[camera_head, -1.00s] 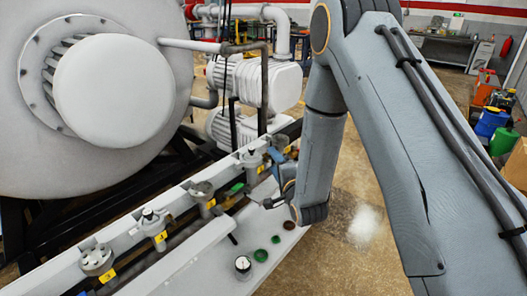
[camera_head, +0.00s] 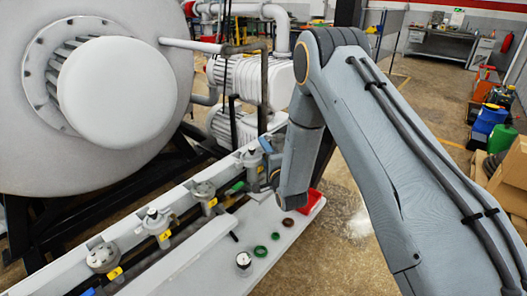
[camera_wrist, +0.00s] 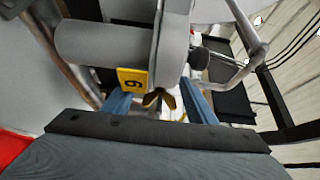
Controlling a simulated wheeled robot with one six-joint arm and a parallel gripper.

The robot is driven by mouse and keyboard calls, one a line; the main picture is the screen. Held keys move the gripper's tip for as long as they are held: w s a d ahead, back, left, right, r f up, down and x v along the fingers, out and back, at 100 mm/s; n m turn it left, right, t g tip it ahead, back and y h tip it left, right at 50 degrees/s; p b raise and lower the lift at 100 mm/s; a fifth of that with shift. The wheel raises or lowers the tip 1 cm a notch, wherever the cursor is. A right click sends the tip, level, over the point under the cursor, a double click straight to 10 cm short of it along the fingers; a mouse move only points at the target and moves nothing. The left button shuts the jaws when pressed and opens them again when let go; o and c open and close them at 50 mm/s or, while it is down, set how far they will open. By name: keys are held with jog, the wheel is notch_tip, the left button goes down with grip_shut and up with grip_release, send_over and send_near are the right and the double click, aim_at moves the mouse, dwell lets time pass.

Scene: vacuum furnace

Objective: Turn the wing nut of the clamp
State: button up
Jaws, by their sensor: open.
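The clamp (camera_wrist: 172,45) is a grey metal fitting in the upper middle of the wrist view, with a yellow number tag (camera_wrist: 133,80) on it. A brass-coloured wing nut (camera_wrist: 159,99) hangs just below it. My gripper (camera_wrist: 157,103) is open, with one blue finger to the left of the wing nut and one to the right. Gaps show on both sides, and I see no contact. In the head view my gripper (camera_head: 267,160) is at the far part of the row of clamps, where my arm largely hides the wing nut.
A white rail (camera_head: 135,235) carries several numbered clamps. A pale shelf (camera_head: 262,221) below holds a gauge (camera_head: 243,260), green rings (camera_head: 260,251) and a red bin (camera_head: 313,201). The large white furnace (camera_head: 110,100) stands left. Open floor lies right of the shelf.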

jog(key=c, duration=1.1)
jog(key=n+t+b, duration=0.1)
jog(key=n+b, duration=0.1)
jog(key=b, duration=0.1)
jog(key=shift+f, duration=0.1)
jog(key=shift+s+r+n+y+b, duration=0.1)
jog(key=shift+r+n+y+b, duration=0.15)
jog(key=shift+n+b, duration=0.35)
jog(key=shift+r+n+y+b, duration=0.1)
jog(key=shift+n+y+b, duration=0.25)
jog(key=shift+n, duration=0.35)
jog(key=o, duration=1.1)
